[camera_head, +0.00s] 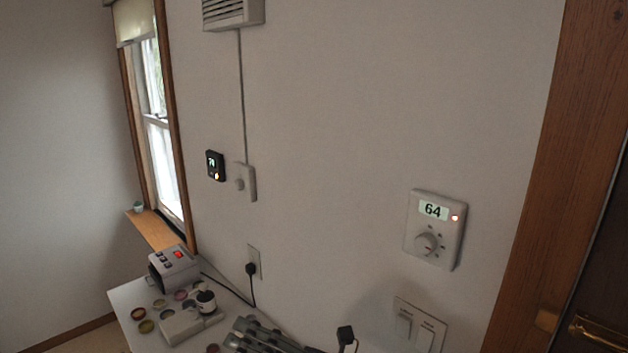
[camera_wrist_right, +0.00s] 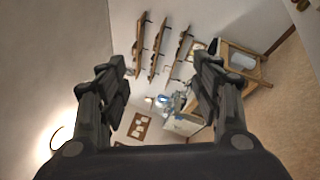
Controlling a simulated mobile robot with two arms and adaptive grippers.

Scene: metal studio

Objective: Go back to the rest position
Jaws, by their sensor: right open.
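My right gripper (camera_wrist_right: 160,72) shows in the right wrist view with its two dark fingers spread wide apart. Nothing is between them but the distant room. I cannot make out either gripper in the head view. The task names no other object. A white wall thermostat (camera_head: 433,230) with a dial reads 64 in the head view.
Below the thermostat is a double switch plate (camera_head: 417,325). A white table (camera_head: 128,296) at the lower left holds a grey device (camera_head: 174,268) and several small round items. A wooden door frame (camera_head: 545,180) stands right. The wrist view shows wall shelves (camera_wrist_right: 160,48).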

